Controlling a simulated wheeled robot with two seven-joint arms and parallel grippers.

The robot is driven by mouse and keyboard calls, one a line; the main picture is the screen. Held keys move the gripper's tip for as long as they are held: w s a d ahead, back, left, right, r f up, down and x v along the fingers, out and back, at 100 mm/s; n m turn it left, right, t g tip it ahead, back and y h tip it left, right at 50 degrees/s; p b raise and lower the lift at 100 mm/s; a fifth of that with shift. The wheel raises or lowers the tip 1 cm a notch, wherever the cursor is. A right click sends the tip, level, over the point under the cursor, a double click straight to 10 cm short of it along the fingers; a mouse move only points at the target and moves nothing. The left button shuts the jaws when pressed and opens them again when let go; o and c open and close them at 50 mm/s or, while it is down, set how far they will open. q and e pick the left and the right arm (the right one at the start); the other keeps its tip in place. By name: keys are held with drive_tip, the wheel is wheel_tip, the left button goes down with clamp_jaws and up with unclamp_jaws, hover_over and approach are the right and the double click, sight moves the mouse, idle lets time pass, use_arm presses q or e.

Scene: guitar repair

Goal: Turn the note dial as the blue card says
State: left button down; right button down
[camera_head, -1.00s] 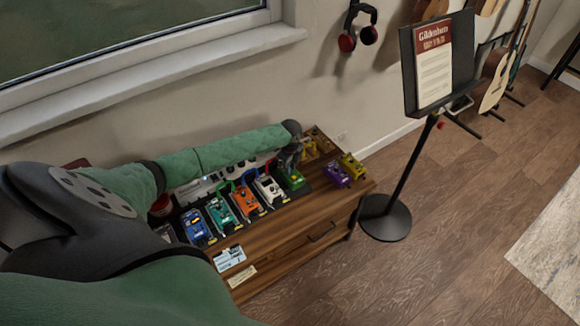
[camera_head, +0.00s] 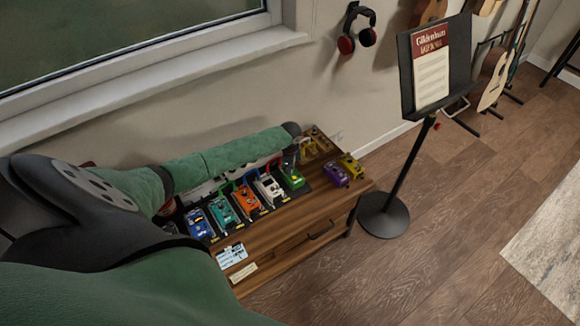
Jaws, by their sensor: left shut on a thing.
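My left arm reaches in from the left over a wooden cabinet. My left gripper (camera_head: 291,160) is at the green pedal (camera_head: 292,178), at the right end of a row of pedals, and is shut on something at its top. Its fingertips are small and partly hidden, so the held part cannot be made out. A light blue and white card (camera_head: 231,256) lies flat on the cabinet top in front of the row; its text is too small to read. The note dial cannot be told apart. My right gripper is not in view.
Blue (camera_head: 199,223), teal (camera_head: 222,209), orange (camera_head: 246,200) and white (camera_head: 269,187) pedals stand in the row. Purple (camera_head: 336,175) and yellow (camera_head: 351,165) pedals sit to the right. A cream label (camera_head: 243,272) lies by the card. A music stand (camera_head: 384,214) stands on the floor at right.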

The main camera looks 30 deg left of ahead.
use_arm(q)
drive_tip(key=c, duration=1.3)
unclamp_jaws()
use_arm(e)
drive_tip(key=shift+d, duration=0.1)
use_arm(q)
drive_tip(key=shift+r, duration=0.1)
drive_tip(key=shift+r, duration=0.25)
wheel_tip(320, 180, up, 6)
drive_tip(key=shift+f+b, duration=0.1)
drive_tip(key=shift+b, duration=1)
drive_tip(key=shift+r, duration=0.7)
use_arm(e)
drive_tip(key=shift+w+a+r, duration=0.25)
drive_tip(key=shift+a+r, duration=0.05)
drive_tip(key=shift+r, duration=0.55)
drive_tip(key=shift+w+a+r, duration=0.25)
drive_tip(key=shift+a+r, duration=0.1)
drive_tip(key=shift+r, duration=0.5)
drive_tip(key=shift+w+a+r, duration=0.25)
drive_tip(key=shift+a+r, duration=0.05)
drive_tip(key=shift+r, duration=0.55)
